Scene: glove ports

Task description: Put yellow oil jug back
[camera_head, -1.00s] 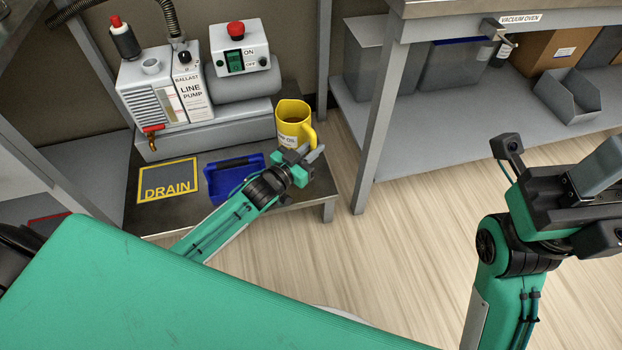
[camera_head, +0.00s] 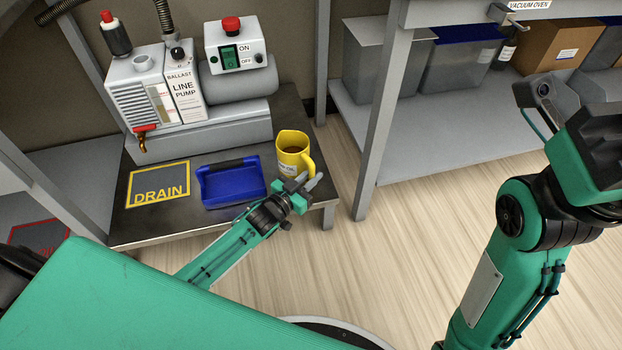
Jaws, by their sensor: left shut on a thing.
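The yellow oil jug (camera_head: 291,144) is upright at the right end of the low dark table (camera_head: 180,222), with dark oil inside and a white label on its side. Its handle is on the right. My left gripper (camera_head: 304,180) is shut on the jug at its handle side; the exact grip is partly hidden. I cannot tell whether the jug's base touches the table. My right gripper (camera_head: 600,125) is at the right edge, away from the jug. Its fingers are cut off or hidden.
A blue tray (camera_head: 232,190) lies left of the jug, beside the DRAIN mat (camera_head: 158,185). The line pump (camera_head: 180,95) stands behind them. A table leg (camera_head: 377,120) of the vacuum oven bench rises right of the jug. The shelf behind holds bins and a cardboard box (camera_head: 565,45).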

